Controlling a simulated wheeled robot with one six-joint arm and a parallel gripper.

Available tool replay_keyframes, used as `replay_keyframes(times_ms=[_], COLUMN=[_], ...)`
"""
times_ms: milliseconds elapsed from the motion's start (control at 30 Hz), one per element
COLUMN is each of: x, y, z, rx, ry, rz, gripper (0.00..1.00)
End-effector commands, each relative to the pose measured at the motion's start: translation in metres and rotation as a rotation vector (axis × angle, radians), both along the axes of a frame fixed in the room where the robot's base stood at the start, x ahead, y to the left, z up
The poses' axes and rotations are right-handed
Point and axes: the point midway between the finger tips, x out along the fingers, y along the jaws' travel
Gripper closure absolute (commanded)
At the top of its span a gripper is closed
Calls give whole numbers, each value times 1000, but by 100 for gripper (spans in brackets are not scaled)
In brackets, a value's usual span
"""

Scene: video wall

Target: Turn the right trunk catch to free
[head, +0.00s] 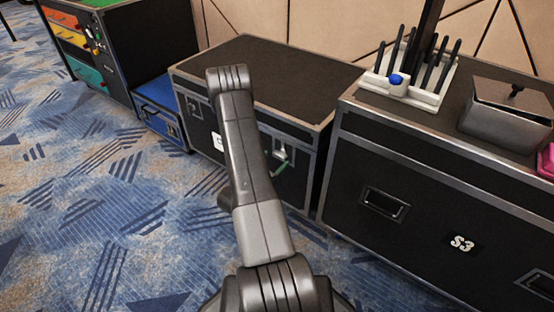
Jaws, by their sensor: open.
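A black case (262,70) with silver edges stands behind my arm. Its front carries a silver fitting (281,154) with a green strip beside it, right of my arm. This may be a catch; its setting is too small to read. Another metal fitting (193,107) sits left of my arm. A low blue trunk (158,92) stands further left, with a small metal fitting (172,130) on its front, also too small to read. My arm rises through the middle and hides part of the black case's front. My gripper is not visible.
A dark cabinet with coloured panels (72,40) stands far left. Patterned blue carpet (90,190) is clear at left.

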Motion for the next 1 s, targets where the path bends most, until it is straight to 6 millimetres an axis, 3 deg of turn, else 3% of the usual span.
replay_keyframes(times_ms=[200,567,800,1000], x=[18,22,22,22], y=[-13,-16,-16,-16], z=[0,0,0,0], rx=[1,1,1,-5], ry=[-2,-1,-1,5], rz=[-1,0,0,0], gripper=[27,27,70,72])
